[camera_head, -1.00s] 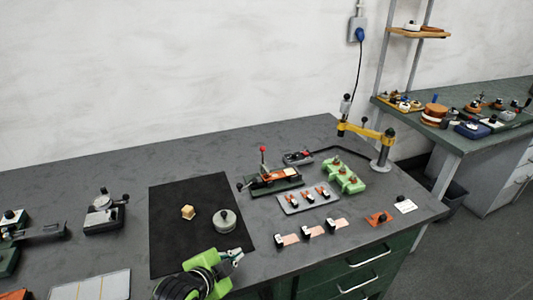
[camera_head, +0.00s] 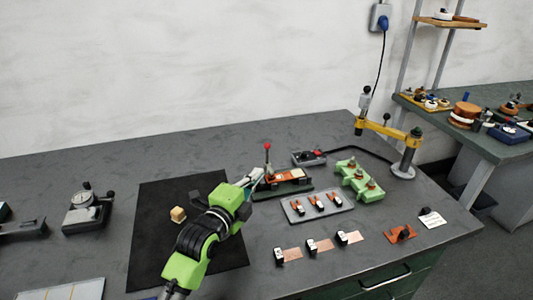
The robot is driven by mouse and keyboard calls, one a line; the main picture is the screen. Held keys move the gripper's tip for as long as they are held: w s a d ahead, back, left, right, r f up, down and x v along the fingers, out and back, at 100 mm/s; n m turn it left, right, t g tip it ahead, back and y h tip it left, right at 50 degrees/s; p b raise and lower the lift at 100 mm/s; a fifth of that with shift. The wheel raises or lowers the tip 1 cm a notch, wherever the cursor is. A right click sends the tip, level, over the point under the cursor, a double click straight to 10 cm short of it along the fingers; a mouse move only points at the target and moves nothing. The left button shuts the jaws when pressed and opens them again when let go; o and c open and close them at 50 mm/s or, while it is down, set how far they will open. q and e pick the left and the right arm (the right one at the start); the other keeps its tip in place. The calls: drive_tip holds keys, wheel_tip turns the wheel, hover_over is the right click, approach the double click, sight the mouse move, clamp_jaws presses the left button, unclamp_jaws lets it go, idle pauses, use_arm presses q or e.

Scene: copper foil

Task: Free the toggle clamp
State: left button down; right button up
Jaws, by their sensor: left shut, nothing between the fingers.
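The toggle clamp (camera_head: 283,186) stands on the grey bench on a dark green base, with an orange-brown part on top. Its lever stands upright and ends in a red knob (camera_head: 267,146). My left gripper (camera_head: 257,174) is shut and empty, its fingertips at the left end of the clamp, close beside the lever. I cannot tell whether they touch it. My gripper hides the clamp's left end. My right gripper is not in view.
A black mat (camera_head: 150,235) holds a small tan block (camera_head: 178,214). A grey tray (camera_head: 318,204) and a green fixture (camera_head: 360,180) stand right of the clamp. A yellow jointed arm (camera_head: 385,128) rises behind. A dial instrument (camera_head: 83,212) stands left.

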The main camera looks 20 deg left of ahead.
use_arm(q)
drive_tip(key=p, duration=0.1)
approach(267, 154)
drive_tip(key=w+d+r, duration=0.3)
drive_tip(key=d, duration=0.2)
drive_tip(key=shift+w+a+f, duration=0.15)
drive_tip(key=shift+w+a, duration=0.9)
drive_tip(key=shift+w, duration=0.05)
drive_tip(key=shift+w+a, duration=0.35)
drive_tip(key=shift+w, duration=0.05)
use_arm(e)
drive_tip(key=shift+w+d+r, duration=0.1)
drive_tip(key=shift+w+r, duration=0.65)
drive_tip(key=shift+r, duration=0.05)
use_arm(q)
drive_tip(key=shift+w+a+g+p, duration=0.2)
drive_tip(key=shift+g+p, duration=0.1)
drive_tip(key=shift+p, duration=0.6)
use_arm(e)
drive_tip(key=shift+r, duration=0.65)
use_arm(q)
drive_tip(key=shift+r+n, duration=0.2)
drive_tip(key=shift+n, duration=0.1)
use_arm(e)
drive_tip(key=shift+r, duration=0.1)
